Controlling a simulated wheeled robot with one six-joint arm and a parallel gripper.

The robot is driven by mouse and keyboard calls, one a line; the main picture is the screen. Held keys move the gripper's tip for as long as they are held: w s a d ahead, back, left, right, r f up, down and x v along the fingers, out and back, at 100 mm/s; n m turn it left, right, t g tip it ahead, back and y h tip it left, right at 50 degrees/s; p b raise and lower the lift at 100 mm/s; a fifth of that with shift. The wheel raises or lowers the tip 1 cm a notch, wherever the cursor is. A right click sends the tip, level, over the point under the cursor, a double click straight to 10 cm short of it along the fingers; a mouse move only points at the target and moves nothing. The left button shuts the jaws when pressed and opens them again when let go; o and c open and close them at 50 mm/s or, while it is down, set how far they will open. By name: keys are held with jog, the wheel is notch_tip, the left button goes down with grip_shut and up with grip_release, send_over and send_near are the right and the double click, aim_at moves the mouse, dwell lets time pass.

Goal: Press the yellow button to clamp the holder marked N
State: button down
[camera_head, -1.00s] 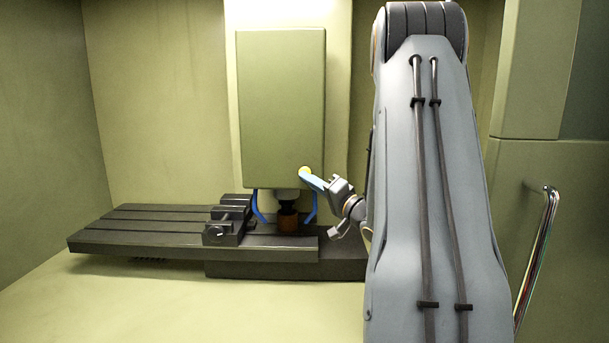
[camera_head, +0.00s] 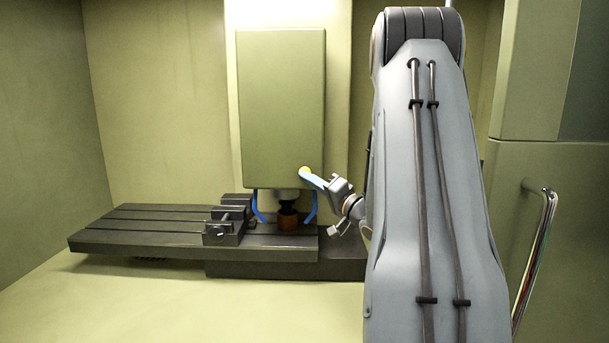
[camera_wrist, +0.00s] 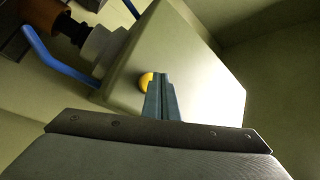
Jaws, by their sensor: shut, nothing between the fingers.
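The yellow button (camera_head: 304,168) is on the lower right of the green spindle housing's front face. In the wrist view the button (camera_wrist: 146,81) shows just left of my fingertips, partly covered by them. My gripper (camera_head: 306,174) is shut and empty, with its blue fingertips at the button; contact looks likely, but I cannot tell how far the button is pressed. The shut fingers also show in the wrist view (camera_wrist: 160,77). A black holder (camera_head: 287,207) sits under the spindle with a brown cylinder (camera_head: 288,222) at its lower end. No N mark is legible.
The green housing (camera_head: 281,105) hangs above the slotted table (camera_head: 145,228). A dark vise (camera_head: 224,233) stands on the table. Two blue curved hoses (camera_head: 258,207) flank the spindle.

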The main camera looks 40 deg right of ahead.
jog(key=shift+w+d, duration=0.25)
jog(key=shift+w, duration=0.05)
dwell(0.5)
jog(key=shift+s+a, duration=0.1)
dwell(0.4)
jog(key=shift+s+a+p, duration=0.45)
jog(key=shift+s+p, duration=0.05)
jog(key=shift+s, duration=0.1)
jog(key=s+a+p, duration=0.1)
jog(key=s, duration=0.1)
jog(key=s+a+p, duration=0.1)
jog(key=s+a, duration=0.1)
dwell(0.4)
dwell(0.7)
